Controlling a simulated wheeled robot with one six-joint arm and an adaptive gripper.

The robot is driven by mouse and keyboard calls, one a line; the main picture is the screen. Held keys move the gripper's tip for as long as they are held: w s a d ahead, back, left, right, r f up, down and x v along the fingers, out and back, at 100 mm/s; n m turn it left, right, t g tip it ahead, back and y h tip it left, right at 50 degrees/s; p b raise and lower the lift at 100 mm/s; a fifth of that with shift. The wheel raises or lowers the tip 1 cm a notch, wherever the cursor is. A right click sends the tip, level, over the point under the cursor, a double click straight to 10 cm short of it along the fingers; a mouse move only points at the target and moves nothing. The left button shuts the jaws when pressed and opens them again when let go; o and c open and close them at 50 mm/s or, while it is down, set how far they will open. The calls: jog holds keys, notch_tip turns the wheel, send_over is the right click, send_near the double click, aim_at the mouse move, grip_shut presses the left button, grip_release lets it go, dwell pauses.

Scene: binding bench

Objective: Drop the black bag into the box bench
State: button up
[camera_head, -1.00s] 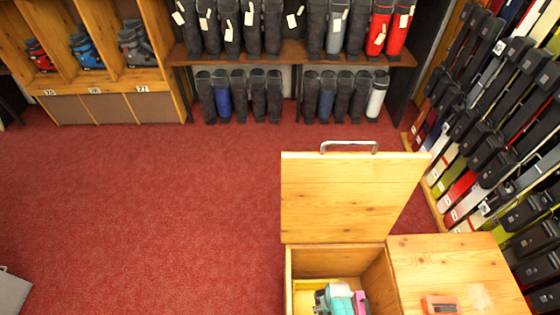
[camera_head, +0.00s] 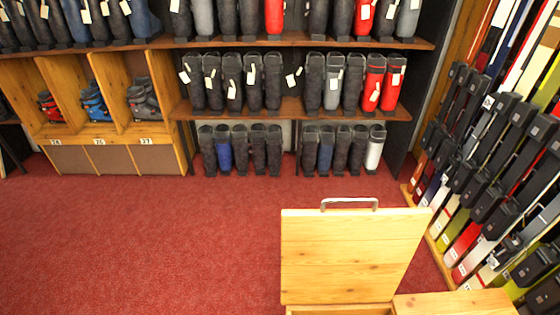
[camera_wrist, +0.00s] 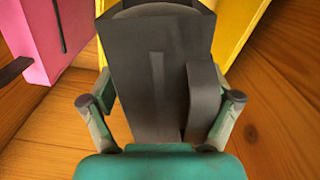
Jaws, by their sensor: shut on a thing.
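The black bag (camera_wrist: 150,60) is a dark grey-black, boxy shape filling the middle of the wrist view. My gripper (camera_wrist: 160,101) is shut on it, with one finger at each side. The box bench (camera_head: 345,256) is at the bottom of the head view, its wooden lid raised and a metal handle along the lid's top. Only a thin strip of its opening shows there; the inside and my gripper are out of that view. In the wrist view, wooden boards lie around and beyond the bag. Whether the bag touches them I cannot tell.
In the wrist view a pink thing (camera_wrist: 50,35) is at the upper left and a yellow thing (camera_wrist: 236,30) is behind the bag. Boot shelves (camera_head: 290,108) stand at the back, and a ski rack (camera_head: 480,190) lines the right. Red carpet (camera_head: 150,240) is clear at left.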

jog(key=o, duration=1.2)
jog(key=shift+r, duration=6)
